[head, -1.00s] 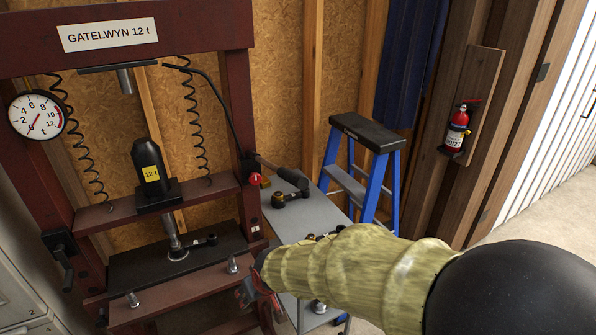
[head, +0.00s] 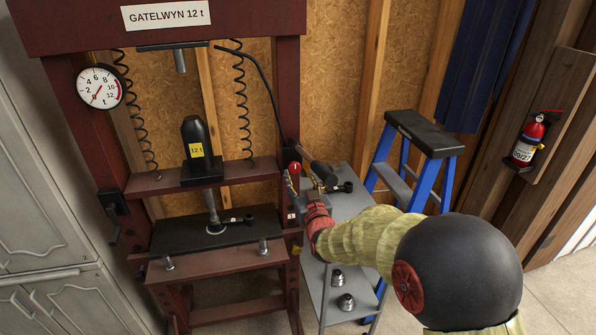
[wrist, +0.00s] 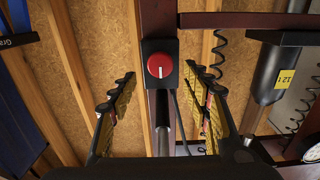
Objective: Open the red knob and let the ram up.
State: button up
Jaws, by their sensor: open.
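The red knob (head: 295,168) sits on a black box on the press's right post. In the wrist view the knob (wrist: 160,66) shows a white mark pointing roughly straight down. My gripper (head: 304,184) is open and empty just in front of the knob. In the wrist view its two fingers (wrist: 160,80) stand on either side of the knob, apart from it. The black 12 t ram body (head: 195,140) stands on the upper crossbeam. A silver rod (head: 213,207) below that beam reaches down to a part on the black plate (head: 170,238).
A round gauge (head: 100,88) hangs on the left post. A black bar juts beside the knob. A grey bench (head: 345,205) with loose parts and a blue step ladder (head: 421,140) stand at the right. Coil springs (head: 243,110) hang inside the frame.

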aim_at(295, 168)
jog(key=x, duration=0.5)
jog(key=c, duration=0.3)
jog(key=c, duration=0.7)
jog(key=shift+c, duration=0.5)
